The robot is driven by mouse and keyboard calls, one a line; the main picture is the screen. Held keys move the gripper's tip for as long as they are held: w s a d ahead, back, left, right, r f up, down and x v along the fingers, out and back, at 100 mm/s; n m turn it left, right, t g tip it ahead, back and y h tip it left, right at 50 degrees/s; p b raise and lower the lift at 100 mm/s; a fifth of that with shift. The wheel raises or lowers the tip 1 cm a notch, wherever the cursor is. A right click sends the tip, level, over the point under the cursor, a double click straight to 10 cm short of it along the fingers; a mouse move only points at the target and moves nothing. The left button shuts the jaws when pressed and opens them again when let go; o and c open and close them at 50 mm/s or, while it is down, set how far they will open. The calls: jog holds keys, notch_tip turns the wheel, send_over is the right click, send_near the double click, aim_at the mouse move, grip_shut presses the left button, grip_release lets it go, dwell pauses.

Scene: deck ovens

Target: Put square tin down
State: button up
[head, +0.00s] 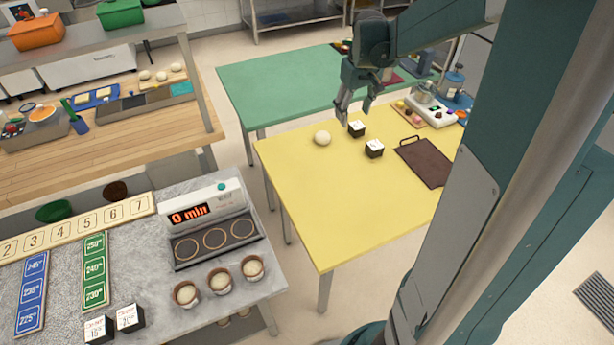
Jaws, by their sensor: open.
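Two small dark square tins with white tops are on the yellow table (325,215). The farther square tin (356,130) stands just below my gripper, and the nearer square tin (374,149) stands a little to its right. I cannot tell which one the task names. My gripper (355,107) is open, fingers pointing down, with nothing seen between them. Its fingertips appear just above the farther tin; the exact gap is hard to judge.
A pale dough ball (322,138) lies left of the tins. A dark brown tray (428,160) lies to their right. The yellow table's front is clear. A green table (285,85) stands behind. A grey counter at left holds a timer scale (215,220) and dough cups (219,280).

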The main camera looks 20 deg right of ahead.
jog(key=s+a+r+t, duration=0.2)
jog(key=s+a+r, duration=0.2)
jog(key=s+a, duration=0.55)
jog(key=s+a+r+t, duration=0.2)
jog(key=s+a+r, duration=0.35)
jog(key=a, duration=0.75)
jog(key=s+a+f+t, duration=0.1)
jog(key=s+a+f, duration=0.2)
jog(key=s+a, duration=0.3)
jog(key=s, duration=0.3)
jog(key=shift+s+y, duration=0.25)
jog(key=shift+y, duration=0.15)
